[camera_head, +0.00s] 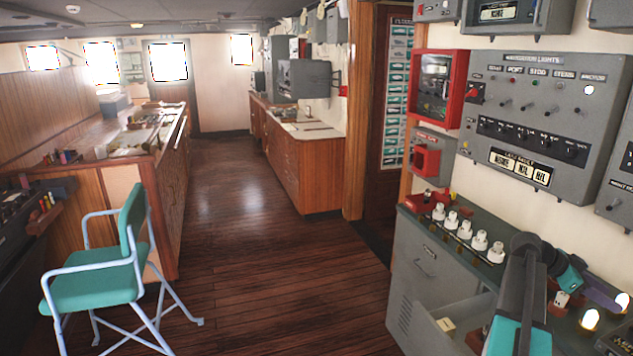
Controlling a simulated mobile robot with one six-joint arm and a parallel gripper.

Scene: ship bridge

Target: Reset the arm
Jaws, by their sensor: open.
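My arm (517,300), black and teal, rises from the bottom edge at the lower right of the head view. It bends at a dark joint (530,246) above the counter and runs down to the right toward the picture's edge. I cannot make out my gripper or its fingertips in this view. Nothing is visibly held along the part of the arm that shows.
A grey cabinet (420,262) with an open drawer (442,316) stands left of my arm. A row of white knobs (464,230) lines its top. Grey switch panels (537,111) cover the wall behind. A green chair (98,272) stands left; the wooden floor between is clear.

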